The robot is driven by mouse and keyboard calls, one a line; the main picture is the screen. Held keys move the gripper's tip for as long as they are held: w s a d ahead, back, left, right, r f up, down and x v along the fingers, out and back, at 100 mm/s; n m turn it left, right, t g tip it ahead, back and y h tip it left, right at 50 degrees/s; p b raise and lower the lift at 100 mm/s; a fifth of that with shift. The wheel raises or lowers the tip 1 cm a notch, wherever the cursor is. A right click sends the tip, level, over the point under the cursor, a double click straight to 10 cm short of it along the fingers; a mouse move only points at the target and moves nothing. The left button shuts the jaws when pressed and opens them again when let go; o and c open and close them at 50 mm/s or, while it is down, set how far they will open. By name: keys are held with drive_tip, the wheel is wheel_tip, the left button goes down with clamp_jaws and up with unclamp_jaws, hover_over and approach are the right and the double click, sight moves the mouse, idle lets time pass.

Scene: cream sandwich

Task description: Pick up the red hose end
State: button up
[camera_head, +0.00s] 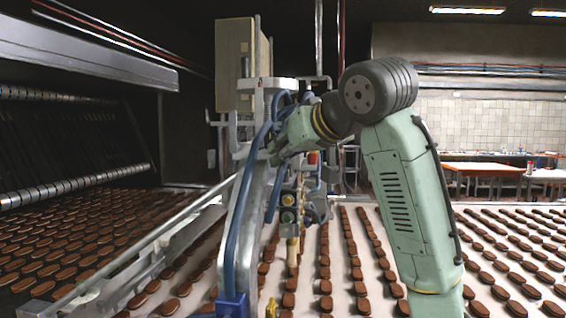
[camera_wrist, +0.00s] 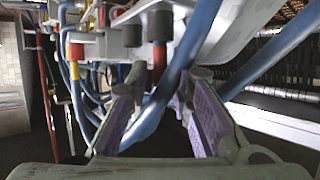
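My gripper (camera_wrist: 166,82) is open in the wrist view, with purple pads on its two fingers. A short red hose end (camera_wrist: 159,58) hangs under a dark collar, ahead of the gap between my fingertips. A thick blue hose (camera_wrist: 183,75) runs down across the gap beside it, nearer the right finger. Whether the fingers touch either hose cannot be told. In the head view my gripper (camera_head: 281,150) reaches the hoses of the upright machine, and its fingertips are hard to make out. A small red part (camera_head: 312,158) shows just right of it.
The grey machine frame (camera_head: 243,215) with blue hoses stands close around my gripper. Below, a white conveyor (camera_head: 340,285) carries rows of brown biscuits.

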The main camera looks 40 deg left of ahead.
clamp_jaws()
drive_tip(key=shift+r, duration=0.15)
